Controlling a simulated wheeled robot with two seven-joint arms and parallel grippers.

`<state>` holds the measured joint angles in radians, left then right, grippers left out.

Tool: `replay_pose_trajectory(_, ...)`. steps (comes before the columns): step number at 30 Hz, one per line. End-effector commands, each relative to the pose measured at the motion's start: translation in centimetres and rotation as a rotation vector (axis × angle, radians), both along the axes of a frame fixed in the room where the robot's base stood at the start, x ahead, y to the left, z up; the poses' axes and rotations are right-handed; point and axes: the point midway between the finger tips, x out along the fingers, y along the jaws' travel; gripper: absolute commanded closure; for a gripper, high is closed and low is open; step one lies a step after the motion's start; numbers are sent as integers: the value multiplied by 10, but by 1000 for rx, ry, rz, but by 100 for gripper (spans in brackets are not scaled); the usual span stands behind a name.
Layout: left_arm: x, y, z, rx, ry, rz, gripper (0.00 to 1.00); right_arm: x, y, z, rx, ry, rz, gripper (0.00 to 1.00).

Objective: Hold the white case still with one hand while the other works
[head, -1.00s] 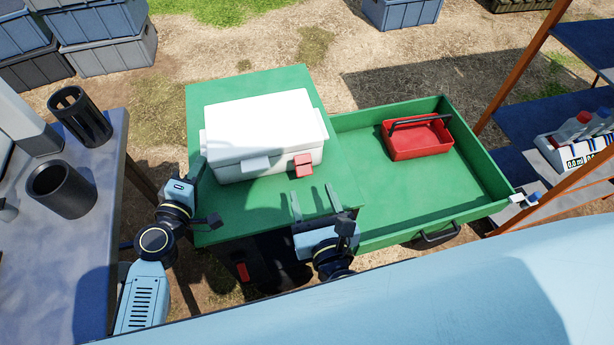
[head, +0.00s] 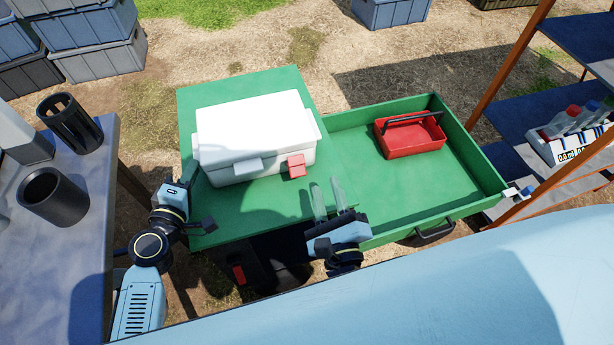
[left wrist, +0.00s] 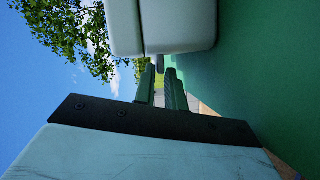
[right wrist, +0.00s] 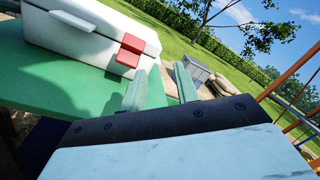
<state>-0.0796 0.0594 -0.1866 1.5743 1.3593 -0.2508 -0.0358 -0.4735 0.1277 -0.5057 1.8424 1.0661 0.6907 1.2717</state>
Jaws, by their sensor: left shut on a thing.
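The white case (head: 252,130) stands closed on the green cabinet top (head: 225,225). A white latch (head: 248,165) and a red latch (head: 296,165) are on its near side. My left gripper (head: 190,170) is at the case's left end. In the left wrist view its fingers (left wrist: 160,88) are close together at a small grey part (left wrist: 161,64) beside the white case (left wrist: 178,25); the exact contact is partly hidden. My right gripper (head: 328,197) is open and empty, in front of and right of the red latch.
The open green drawer (head: 400,225) on the right holds a red tray (head: 410,137) with a dark handle. A table (head: 85,215) with black cylinders (head: 55,197) is on the left. A shelf with a bottle rack (head: 572,140) is at far right.

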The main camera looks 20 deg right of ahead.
Motion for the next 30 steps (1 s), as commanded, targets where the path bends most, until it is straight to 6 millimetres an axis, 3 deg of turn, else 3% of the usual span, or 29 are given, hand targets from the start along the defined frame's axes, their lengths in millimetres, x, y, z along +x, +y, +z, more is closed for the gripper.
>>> replay_pose_trajectory(1,0,0,-1,4,-1,-1,100,11,-10,4,-197,-54,-26,69)
replay_pose_trajectory(6,0,0,-1,4,0,-1,100,37,-33,28,-855,-251,-171,69)
replay_pose_trajectory(12,0,0,-1,4,0,-1,100,58,-43,55,-1554,-520,-439,69)
replay_pose_trajectory(19,0,0,-1,4,0,-1,100,70,-45,67,-2211,-885,-891,69)
replay_pose_trajectory(24,0,0,-1,4,0,-1,100,74,-44,52,-2537,-1201,-1270,69)
replay_pose_trajectory(25,0,0,-1,4,0,-1,100,75,-45,48,2535,1242,1320,69)
replay_pose_trajectory(30,0,0,-1,4,1,-1,100,79,-58,20,1995,1220,1307,69)
